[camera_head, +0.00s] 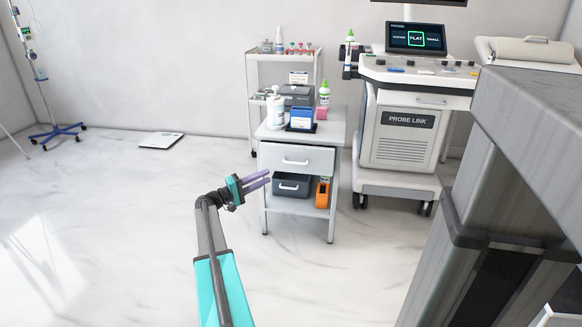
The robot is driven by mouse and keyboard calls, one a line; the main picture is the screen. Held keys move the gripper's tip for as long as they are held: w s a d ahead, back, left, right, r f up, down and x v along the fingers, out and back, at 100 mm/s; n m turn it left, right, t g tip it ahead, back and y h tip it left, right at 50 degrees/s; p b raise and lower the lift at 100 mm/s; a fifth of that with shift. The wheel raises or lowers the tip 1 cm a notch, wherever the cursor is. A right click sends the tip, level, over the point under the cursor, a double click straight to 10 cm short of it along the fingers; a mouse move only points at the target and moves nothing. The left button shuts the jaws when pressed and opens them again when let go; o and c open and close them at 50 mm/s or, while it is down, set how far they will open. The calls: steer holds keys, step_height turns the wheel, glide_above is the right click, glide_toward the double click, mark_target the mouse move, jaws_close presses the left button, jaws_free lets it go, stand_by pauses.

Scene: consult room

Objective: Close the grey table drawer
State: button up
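The grey table (340,127) stands in the middle, with its drawer (279,154) under the top. The drawer has a pale grey front with a white bar handle (295,162). How far the drawer stands out from the table is hard to tell from this angle. My gripper (269,176) is at the left of the table, with its two purple fingers pointing right, towards the table's front. They look lower in the picture than the drawer handle. No object shows between the fingers, and I cannot tell whether they touch each other or the table.
A dark bin (292,186) and an orange holder (323,194) sit on the table's lower shelf. Bottles and a blue box (301,118) stand on top.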

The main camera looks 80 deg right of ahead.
mark_target(290, 165)
steer(key=b+x, duration=0.4)
steer(key=x, duration=0.9)
steer(key=shift+s+d, duration=0.3)
jaws_close()
steer(key=shift+w, duration=0.2)
stand_by(1.0)
